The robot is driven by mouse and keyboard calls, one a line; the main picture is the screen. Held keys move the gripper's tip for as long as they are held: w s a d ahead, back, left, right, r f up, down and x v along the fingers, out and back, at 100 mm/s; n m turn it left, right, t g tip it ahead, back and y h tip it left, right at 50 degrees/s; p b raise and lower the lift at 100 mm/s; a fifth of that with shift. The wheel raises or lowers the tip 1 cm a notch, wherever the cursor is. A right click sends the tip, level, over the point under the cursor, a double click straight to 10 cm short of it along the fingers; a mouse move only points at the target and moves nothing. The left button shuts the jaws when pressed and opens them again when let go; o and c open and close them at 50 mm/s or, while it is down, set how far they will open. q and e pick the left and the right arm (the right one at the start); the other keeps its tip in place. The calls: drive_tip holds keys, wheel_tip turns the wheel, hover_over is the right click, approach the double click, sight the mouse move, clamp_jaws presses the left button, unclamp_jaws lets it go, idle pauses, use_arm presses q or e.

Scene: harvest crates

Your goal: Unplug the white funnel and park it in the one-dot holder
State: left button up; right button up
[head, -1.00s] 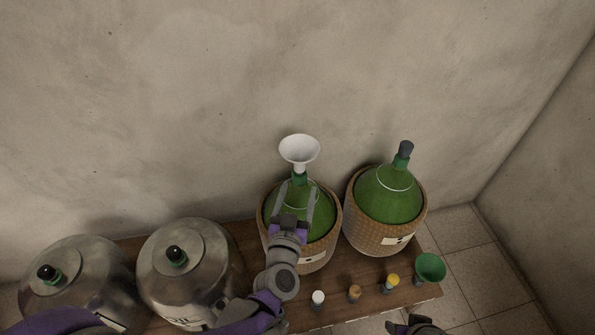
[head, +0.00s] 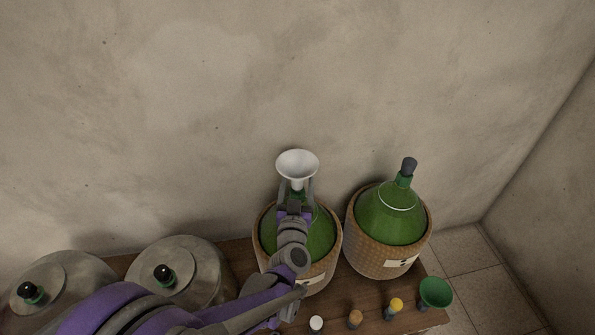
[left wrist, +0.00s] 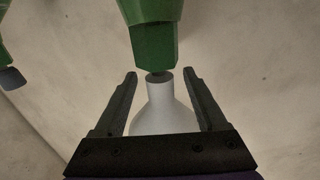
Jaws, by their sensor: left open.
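The white funnel (head: 298,163) sits upright at the top of the green neck of the left wicker-wrapped demijohn (head: 318,237). My left gripper (head: 297,188) is open, with its fingers on either side of the funnel's lower part, close below the bowl. In the left wrist view the funnel (left wrist: 165,112) shows between the two spread fingers of the left gripper (left wrist: 160,90), with gaps on both sides. The green bottle neck (left wrist: 155,45) meets the funnel's narrow end there. I cannot make out a one-dot holder. My right gripper is out of view.
A second wicker demijohn (head: 361,239) with a dark stopper stands to the right. Metal containers (head: 205,262) stand at left. The wall is close behind.

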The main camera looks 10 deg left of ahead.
sight(297, 163)
use_arm(q)
drive_tip(key=shift+w, duration=0.3)
clamp_jaws()
drive_tip(key=shift+r, duration=0.1)
wheel_tip(297, 163, up, 10)
drive_tip(key=p, duration=0.3)
idle(0.4)
drive_tip(key=shift+r+p, duration=0.1)
drive_tip(key=shift+p, duration=0.2)
drive_tip(key=shift+r+p, duration=1.7)
drive_tip(key=shift+r, duration=0.95)
drive_tip(key=shift+f, duration=0.1)
